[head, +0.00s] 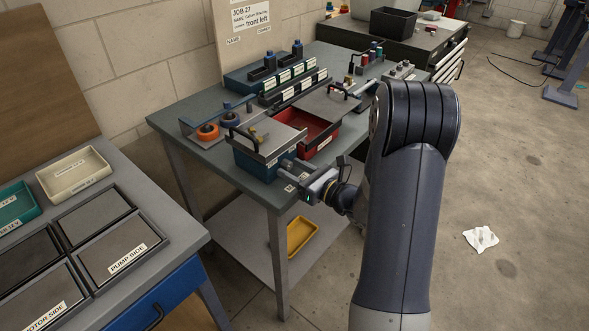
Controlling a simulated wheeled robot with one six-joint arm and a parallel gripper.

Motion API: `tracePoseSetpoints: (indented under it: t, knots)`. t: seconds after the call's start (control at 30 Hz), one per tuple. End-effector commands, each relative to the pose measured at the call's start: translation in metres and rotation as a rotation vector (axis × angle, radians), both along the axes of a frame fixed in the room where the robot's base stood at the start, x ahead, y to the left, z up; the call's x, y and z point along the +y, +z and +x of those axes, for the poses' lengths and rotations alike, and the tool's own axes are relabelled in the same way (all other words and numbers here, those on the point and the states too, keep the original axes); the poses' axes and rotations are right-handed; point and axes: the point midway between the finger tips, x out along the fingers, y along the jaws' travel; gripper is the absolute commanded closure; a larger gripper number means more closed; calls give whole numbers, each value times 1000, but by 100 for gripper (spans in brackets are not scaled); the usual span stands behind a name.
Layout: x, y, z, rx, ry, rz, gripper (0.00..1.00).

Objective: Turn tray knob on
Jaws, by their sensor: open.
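My gripper (291,167) is open, at the near right corner of the blue bin (250,161) on the workbench. Its fingers point left toward the bin; I cannot tell whether they touch it. No tray knob is clearly identifiable.
A red bin (321,138) with a grey sliding lid (329,104) stands behind the gripper. Labelled racks (292,83) line the back of the bench. A yellow tray (301,235) is on the lower shelf. Another table with labelled pads (110,246) is at left. The floor at right is mostly clear.

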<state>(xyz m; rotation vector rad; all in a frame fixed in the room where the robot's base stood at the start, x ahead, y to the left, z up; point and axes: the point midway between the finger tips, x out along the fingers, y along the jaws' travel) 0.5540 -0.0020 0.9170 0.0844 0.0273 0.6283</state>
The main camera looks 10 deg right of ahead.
Motion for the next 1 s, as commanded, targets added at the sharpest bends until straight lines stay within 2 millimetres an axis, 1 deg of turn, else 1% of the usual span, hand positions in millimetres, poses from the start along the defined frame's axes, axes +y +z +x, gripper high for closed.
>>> tracePoseSetpoints:
  t: [0.23,0.77,1.0]
  knots:
    - [0,0,1,0,-1,0,55]
    - [0,0,0,0,-1,0,98]
    - [0,0,0,11,-1,15,99]
